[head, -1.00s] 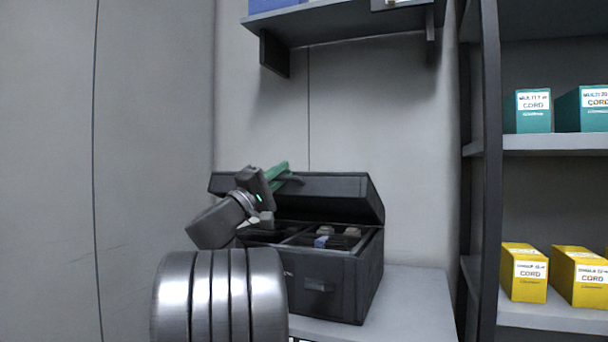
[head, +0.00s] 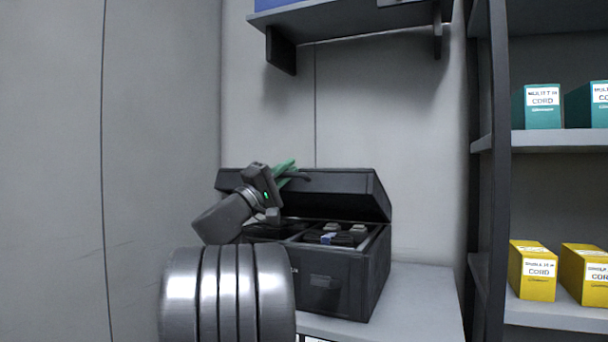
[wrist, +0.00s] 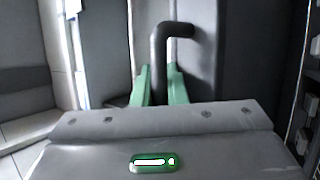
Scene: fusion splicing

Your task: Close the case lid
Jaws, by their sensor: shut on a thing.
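The black case (head: 326,285) stands on a grey surface in the head view. Its lid (head: 345,186) is raised at the back and leans over the compartments, leaving a wide gap above the front rim. My gripper (head: 286,172) reaches the lid's upper left part from the front. Its green fingers are shut on a dark bent handle (head: 299,178) on the lid. In the wrist view, the handle (wrist: 158,60) stands between the two green fingers (wrist: 160,85). The exact contact is partly hidden by the gripper body.
Small grey and blue items (head: 335,237) lie in the case's compartments. A wall shelf (head: 350,22) hangs above. A dark rack (head: 488,180) with teal boxes (head: 541,108) and yellow boxes (head: 533,271) stands at the right. The surface (head: 425,300) right of the case is clear.

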